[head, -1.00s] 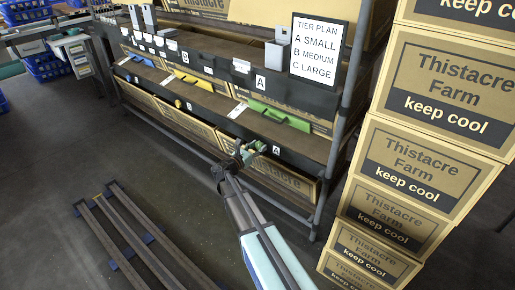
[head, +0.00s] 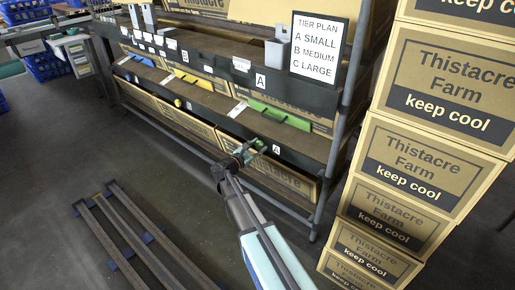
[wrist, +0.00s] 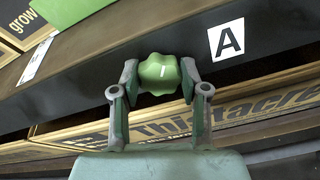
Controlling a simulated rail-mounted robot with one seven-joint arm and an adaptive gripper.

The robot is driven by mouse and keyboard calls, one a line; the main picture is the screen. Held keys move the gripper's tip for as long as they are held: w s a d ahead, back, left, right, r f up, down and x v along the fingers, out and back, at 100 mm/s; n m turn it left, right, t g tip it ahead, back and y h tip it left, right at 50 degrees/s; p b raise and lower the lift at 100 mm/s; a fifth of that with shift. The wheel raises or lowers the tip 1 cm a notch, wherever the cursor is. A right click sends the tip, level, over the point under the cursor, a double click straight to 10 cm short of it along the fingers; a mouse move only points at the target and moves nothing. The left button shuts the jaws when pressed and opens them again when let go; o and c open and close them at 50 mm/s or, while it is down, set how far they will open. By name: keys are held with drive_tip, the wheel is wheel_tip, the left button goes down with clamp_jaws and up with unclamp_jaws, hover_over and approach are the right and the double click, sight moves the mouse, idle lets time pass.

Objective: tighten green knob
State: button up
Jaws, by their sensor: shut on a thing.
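The green knob (wrist: 159,73) is a lobed round knob with a white mark on its face. It sits on the dark rail (wrist: 110,52), left of a white "A" label (wrist: 227,40) in the wrist view. My gripper (wrist: 158,82) is shut on the knob, one finger on each side of it. In the head view my gripper (head: 250,150) reaches the front rail of the rack; the knob (head: 260,146) is small there and partly hidden by the gripper.
A rack (head: 215,100) holds boxes on shelves. A yellow knob (head: 178,103) and a blue knob (head: 133,78) lie farther left. Stacked Thistacre Farm cartons (head: 418,165) stand close on the right. Floor rails (head: 130,240) lie at lower left; the floor around them is clear.

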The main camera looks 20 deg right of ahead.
drive_tip(key=m+b, duration=0.2)
drive_tip(key=m, duration=0.2)
drive_tip(key=shift+f+m, duration=0.15)
drive_tip(key=shift+m, duration=0.15)
drive_tip(key=m+b, duration=0.2)
drive_tip(key=m, duration=0.1)
drive_tip(key=shift+d+f+m, duration=0.1)
drive_tip(key=shift+m, duration=0.3)
drive_tip(key=m+b, duration=0.4)
drive_tip(key=m, duration=0.1)
drive_tip(key=shift+f+b, duration=0.1)
drive_tip(key=shift+b, duration=0.25)
drive_tip(key=m+b, duration=0.2)
drive_tip(key=m, duration=0.2)
drive_tip(key=m+b, duration=0.1)
drive_tip(key=m, duration=0.3)
drive_tip(key=shift+m, duration=0.3)
drive_tip(key=m, duration=0.4)
drive_tip(key=shift+w, duration=0.1)
drive_tip(key=m, duration=0.5)
drive_tip(key=shift+m, duration=2)
drive_tip(key=shift+w, duration=0.1)
